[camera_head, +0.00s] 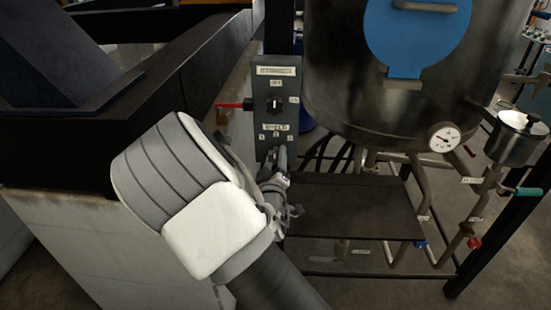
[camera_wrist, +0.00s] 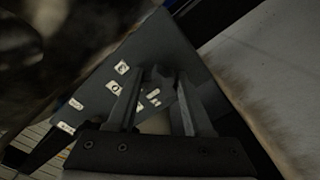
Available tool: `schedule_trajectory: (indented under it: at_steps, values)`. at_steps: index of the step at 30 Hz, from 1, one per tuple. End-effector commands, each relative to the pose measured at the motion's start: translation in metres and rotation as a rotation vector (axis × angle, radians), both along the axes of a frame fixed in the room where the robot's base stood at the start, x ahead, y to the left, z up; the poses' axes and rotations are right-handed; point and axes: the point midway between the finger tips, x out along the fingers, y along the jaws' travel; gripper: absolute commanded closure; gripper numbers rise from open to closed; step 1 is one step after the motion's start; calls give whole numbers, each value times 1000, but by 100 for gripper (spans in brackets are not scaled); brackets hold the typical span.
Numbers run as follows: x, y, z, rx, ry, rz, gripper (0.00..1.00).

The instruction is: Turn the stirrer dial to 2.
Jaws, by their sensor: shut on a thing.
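A dark upright control panel (camera_head: 263,90) with white labels stands left of the tank in the head view. An upper black knob (camera_head: 274,104) shows clear of my gripper. My gripper (camera_head: 278,157) is at the panel's lower part and hides the lower dial there. In the wrist view my gripper (camera_wrist: 157,84) has its two fingers on either side of a dark lobed dial (camera_wrist: 158,76) and is shut on it. I cannot tell where the dial points.
A red lever (camera_head: 232,105) sticks out left of the panel. A large metal tank (camera_head: 345,110) with a blue hatch (camera_head: 418,35) and a gauge (camera_head: 444,137) is close on the right. A dark platform (camera_head: 350,205) lies below, and a black beam (camera_head: 165,100) runs along the left.

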Motion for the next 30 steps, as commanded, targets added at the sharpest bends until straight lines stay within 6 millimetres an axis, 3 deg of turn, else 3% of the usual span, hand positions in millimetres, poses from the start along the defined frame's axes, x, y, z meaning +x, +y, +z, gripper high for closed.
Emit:
schedule_trajectory:
  at_steps: [3,4,8,20,25,30]
  values:
    - [-1,0,-1,0,2,-1,100]
    - [-1,0,-1,0,2,-1,44]
    - [0,0,-1,1,2,-1,21]
    - [-6,1,0,2,1,1,19]
    - [-32,2,0,2,3,3,19]
    - [-74,4,-1,2,3,4,19]
